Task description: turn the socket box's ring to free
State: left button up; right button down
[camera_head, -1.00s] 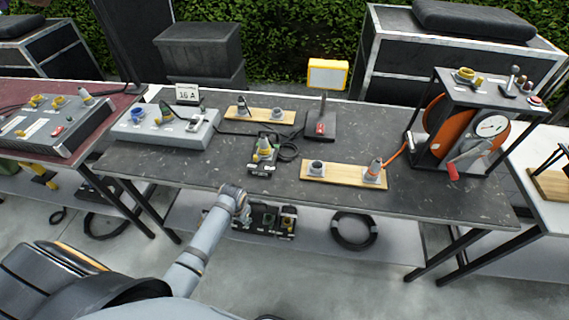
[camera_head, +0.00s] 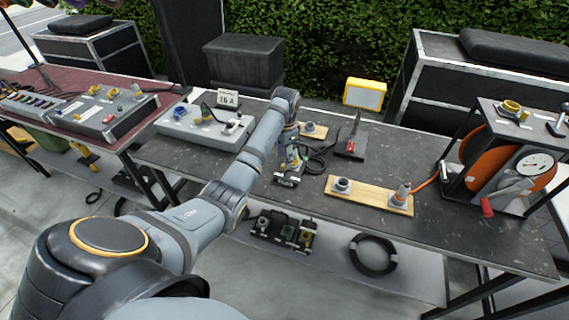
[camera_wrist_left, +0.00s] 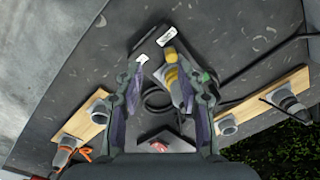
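The socket box (camera_head: 287,179) is a small black box on the dark table, below the end of my left arm in the head view. In the left wrist view the black box (camera_wrist_left: 143,42) has white labels, a yellow ring (camera_wrist_left: 171,77) and a grey plug body beside it. My left gripper (camera_wrist_left: 170,75) is open, one finger on each side of the yellow ring and plug. I cannot tell whether the fingers touch them. In the head view the gripper (camera_head: 291,150) hangs over the box and partly hides it. My right gripper is not in view.
A wooden board (camera_head: 368,198) with two connectors lies right of the box; another board (camera_head: 318,132) lies behind. A lamp stand (camera_head: 350,148), a grey panel box (camera_head: 190,130) with a "16 A" card (camera_head: 228,98) and an orange cable reel (camera_head: 487,158) stand around. A black cable loops beside the box.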

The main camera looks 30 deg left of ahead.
pick_arm(q)
notch_tip(320, 180, up, 4)
jog(key=w+a, duration=0.2)
jog(key=shift+h, duration=0.3)
jog(key=f, duration=0.3)
jog(key=f+p, duration=0.1)
jog(key=f, duration=0.6)
jog(key=shift+d+f+p, duration=0.2)
jog(key=shift+d+p, duration=0.1)
grip_shut()
